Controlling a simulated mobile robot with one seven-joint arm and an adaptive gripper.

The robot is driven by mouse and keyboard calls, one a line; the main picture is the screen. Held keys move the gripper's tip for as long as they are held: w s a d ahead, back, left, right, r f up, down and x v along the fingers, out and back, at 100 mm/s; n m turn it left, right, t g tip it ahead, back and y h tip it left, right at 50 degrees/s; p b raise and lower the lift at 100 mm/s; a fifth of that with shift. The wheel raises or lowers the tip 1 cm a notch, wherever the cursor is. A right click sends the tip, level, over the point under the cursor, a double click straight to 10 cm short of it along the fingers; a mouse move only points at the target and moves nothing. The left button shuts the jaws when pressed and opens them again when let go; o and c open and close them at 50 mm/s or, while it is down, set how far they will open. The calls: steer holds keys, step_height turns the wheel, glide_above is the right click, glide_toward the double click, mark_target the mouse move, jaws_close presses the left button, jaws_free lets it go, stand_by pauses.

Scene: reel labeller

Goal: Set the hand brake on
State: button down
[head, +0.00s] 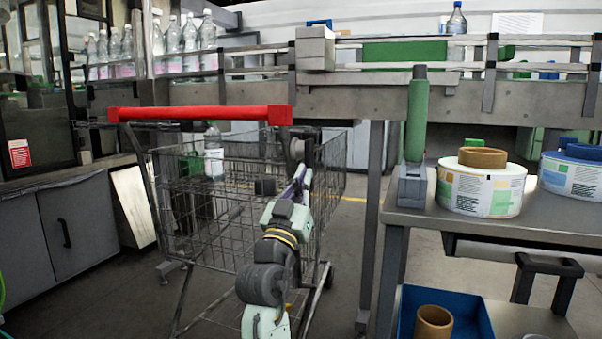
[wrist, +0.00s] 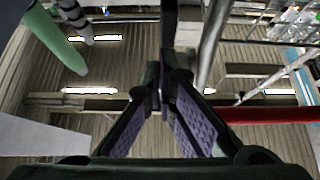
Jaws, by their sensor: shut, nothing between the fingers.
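An upright green lever grip (head: 416,118) stands on a grey block (head: 411,186) at the left end of the grey table; I take it for the hand brake. A green rod, probably the same grip, shows at the upper left of the wrist view (wrist: 52,38). My gripper (head: 297,150) is to the left of the lever in the head view, apart from it. In the wrist view its purple-padded fingers (wrist: 163,92) meet at the tips, shut and empty. They seem to point upward, with ceiling lights behind.
A wire cart with a red handle (head: 200,114) appears behind my arm; the handle also shows in the wrist view (wrist: 265,114). Label reels (head: 480,188) stand on the table (head: 455,222) right of the lever. A blue bin (head: 470,318) sits below. A conveyor (head: 250,93) crosses behind.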

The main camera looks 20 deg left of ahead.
mark_target(303, 142)
step_height(303, 142, up, 8)
steer(key=shift+r, duration=0.1)
stand_by(0.5)
